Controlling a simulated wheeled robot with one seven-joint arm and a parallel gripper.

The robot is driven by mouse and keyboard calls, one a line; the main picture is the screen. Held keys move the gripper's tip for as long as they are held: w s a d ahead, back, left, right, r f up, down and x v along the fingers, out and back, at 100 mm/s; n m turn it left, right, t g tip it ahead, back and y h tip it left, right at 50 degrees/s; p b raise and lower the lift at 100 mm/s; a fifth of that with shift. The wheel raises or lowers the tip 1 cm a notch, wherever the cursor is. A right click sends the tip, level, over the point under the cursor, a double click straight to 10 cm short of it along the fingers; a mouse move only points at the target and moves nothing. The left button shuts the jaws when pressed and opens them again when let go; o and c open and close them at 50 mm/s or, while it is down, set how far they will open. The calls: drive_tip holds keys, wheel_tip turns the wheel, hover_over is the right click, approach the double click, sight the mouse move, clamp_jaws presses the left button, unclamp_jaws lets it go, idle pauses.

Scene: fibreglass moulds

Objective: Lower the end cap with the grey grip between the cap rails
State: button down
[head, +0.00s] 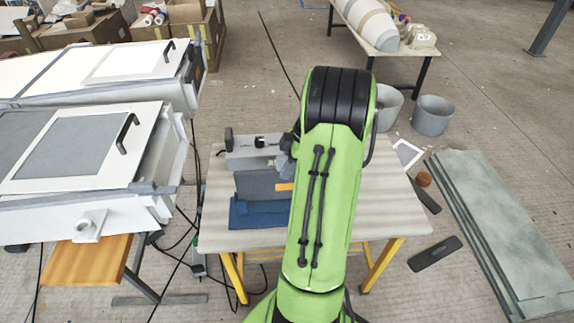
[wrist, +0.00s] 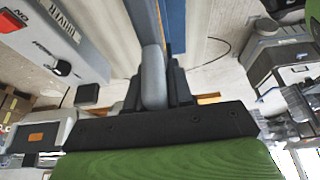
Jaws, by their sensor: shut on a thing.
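My gripper (wrist: 155,98) shows in the wrist view with its black fingers closed on either side of a light grey grip (wrist: 153,66). The end cap's body cannot be made out clearly beyond the fingers. A narrow dark grey strip and a blue strip show just past the grip. In the head view my green arm covers the gripper and the grip. I cannot pick out the cap rails for certain, nor tell whether the cap touches them.
A table (head: 377,205) carries a grey machine (head: 252,158), a grey panel (head: 262,184) and a blue piece (head: 255,213). The machine (wrist: 62,42) has a red button. White moulds (head: 85,150) with black handles stand left. Buckets (head: 433,117) and slabs (head: 490,225) are right.

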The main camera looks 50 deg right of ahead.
drive_tip(key=b, duration=0.4)
hover_over(287, 197)
drive_tip(key=shift+w+d+f, duration=0.1)
drive_tip(key=shift+d+f, duration=0.1)
drive_tip(key=shift+f, duration=1)
drive_tip(key=shift+w+d+f, duration=0.1)
drive_tip(key=shift+d+f, duration=0.05)
drive_tip(key=shift+f, duration=1)
drive_tip(key=c, duration=0.9)
unclamp_jaws()
drive_tip(key=shift+r, duration=0.1)
drive_tip(key=p+v, duration=0.7)
drive_tip(key=v, duration=0.8)
drive_tip(key=shift+s+d+r, duration=0.1)
drive_tip(key=shift+d+r, duration=0.05)
drive_tip(key=shift+r, duration=0.15)
